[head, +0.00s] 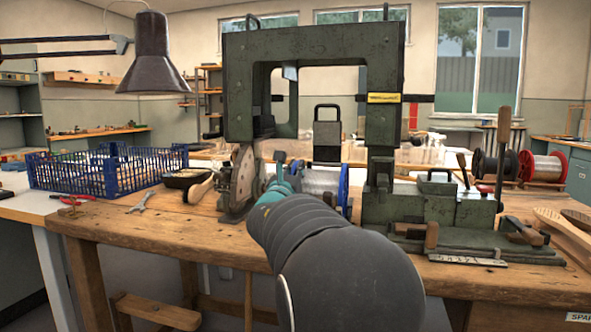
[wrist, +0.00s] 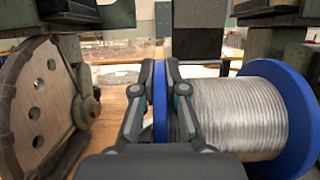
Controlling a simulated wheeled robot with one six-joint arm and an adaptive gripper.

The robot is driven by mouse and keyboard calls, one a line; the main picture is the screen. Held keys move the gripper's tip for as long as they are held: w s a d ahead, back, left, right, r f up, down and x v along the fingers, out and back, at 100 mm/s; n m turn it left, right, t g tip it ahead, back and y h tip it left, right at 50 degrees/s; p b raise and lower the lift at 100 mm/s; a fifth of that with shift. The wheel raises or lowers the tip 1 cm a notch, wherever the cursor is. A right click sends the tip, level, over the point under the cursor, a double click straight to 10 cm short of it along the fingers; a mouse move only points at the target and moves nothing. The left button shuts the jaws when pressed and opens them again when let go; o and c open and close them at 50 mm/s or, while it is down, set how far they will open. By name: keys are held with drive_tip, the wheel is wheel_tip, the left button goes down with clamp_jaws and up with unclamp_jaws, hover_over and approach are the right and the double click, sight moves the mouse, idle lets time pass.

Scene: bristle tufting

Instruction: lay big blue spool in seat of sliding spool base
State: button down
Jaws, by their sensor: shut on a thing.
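The big blue spool, wound with silvery wire, shows in the wrist view (wrist: 295,110), and its blue flange also shows in the head view (head: 343,190). It lies on its side, axis across the picture. My gripper (wrist: 158,85) is shut on the spool's left blue flange, one finger on each side of it. In the head view my gripper (head: 281,168) is partly hidden by my own arm. The spool is between the legs of the green machine. I cannot make out the seat of the sliding spool base; the spool and my arm cover that area.
The green machine frame (head: 313,37) arches over the bench (head: 150,220). A round drilled disc (wrist: 38,105) stands close left of my gripper. A blue crate (head: 105,170), pliers (head: 141,202) and a lamp (head: 150,55) are at left. A red-flanged spool (head: 545,167) stands at right.

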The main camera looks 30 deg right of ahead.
drive_tip(key=shift+f+b, duration=0.2)
drive_tip(key=shift+b, duration=0.2)
drive_tip(key=c, duration=1.3)
unclamp_jaws()
drive_tip(key=o, duration=0.6)
drive_tip(key=shift+f, duration=0.2)
drive_tip(key=shift+c, duration=0.2)
drive_tip(key=shift+r, duration=0.2)
drive_tip(key=shift+r+p, duration=2)
drive_tip(key=shift+r, duration=1.4)
